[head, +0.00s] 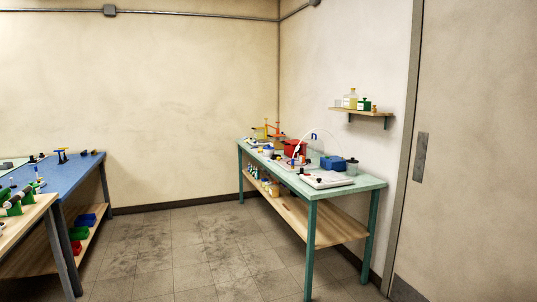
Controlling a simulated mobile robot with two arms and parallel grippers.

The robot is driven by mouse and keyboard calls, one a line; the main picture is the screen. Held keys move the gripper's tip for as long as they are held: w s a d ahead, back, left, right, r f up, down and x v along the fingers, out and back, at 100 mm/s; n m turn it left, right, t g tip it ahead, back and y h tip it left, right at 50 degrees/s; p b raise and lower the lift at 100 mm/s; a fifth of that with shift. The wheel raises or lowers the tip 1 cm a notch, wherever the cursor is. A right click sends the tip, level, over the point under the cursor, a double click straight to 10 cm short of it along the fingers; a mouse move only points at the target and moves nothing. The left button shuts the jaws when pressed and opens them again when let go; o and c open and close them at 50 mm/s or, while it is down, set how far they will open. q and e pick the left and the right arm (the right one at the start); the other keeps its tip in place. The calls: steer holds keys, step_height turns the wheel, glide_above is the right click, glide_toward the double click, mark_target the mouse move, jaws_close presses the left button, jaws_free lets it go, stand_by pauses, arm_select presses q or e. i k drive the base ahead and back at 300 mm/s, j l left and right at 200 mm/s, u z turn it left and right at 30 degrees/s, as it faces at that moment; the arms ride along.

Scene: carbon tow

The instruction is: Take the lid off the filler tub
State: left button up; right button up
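I cannot make out for sure which container is the filler tub. On the green table (369,183) at the right stand a grey-blue round pot (352,167) near its right end, a blue box (333,162), a red container (295,148) and a small white-and-blue tub (267,152). All are small and far off, so I cannot tell lids from bodies. Neither of my grippers shows in the head view.
A blue table (85,172) and a wooden-topped bench (28,217) stand at the left. A wall shelf (362,112) holds bottles. A grey door (480,150) is at the right. The tiled floor (185,245) between the tables is clear.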

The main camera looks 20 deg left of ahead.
mark_target(267, 153)
steer(key=i+j+u, duration=0.3)
steer(key=i, duration=0.25)
steer(key=i+j+u, duration=0.35)
steer(key=i, duration=0.2)
steer(key=i+u, duration=0.3)
steer(key=i, duration=0.25)
steer(key=i+j, duration=0.1)
steer(key=i, duration=2.2)
steer(key=l+z, duration=0.05)
steer(key=l, duration=0.1)
